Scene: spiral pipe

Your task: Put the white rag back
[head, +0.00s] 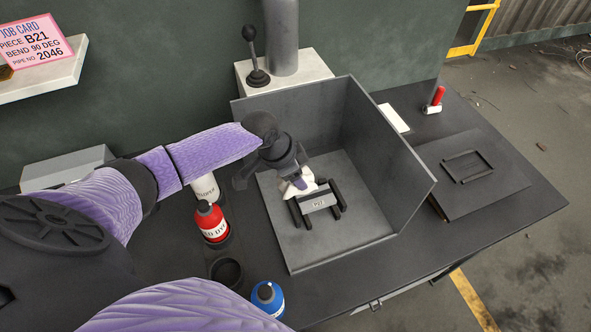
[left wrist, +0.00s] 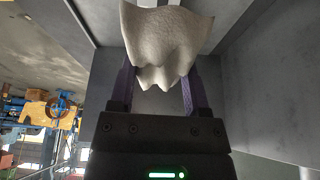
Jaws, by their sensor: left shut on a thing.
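My left gripper (head: 298,181) reaches in from the left over a grey open booth (head: 369,235) with a floor and upright walls. It is shut on the white rag (head: 299,194), which hangs from the fingers just behind a small grey block. In the left wrist view the crumpled off-white rag (left wrist: 165,40) is held between the two purple fingers and droops in folds. The rag covers the fingertips there. I cannot tell whether it touches the block. My right gripper is not in view.
The grey labelled block (head: 318,203) sits on black rails in the booth. Left of it stand a red bottle (head: 211,222), a white bottle (head: 206,188), an empty round holder (head: 227,271) and a blue bottle (head: 267,297). A black plate with a frame (head: 468,166) lies at right.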

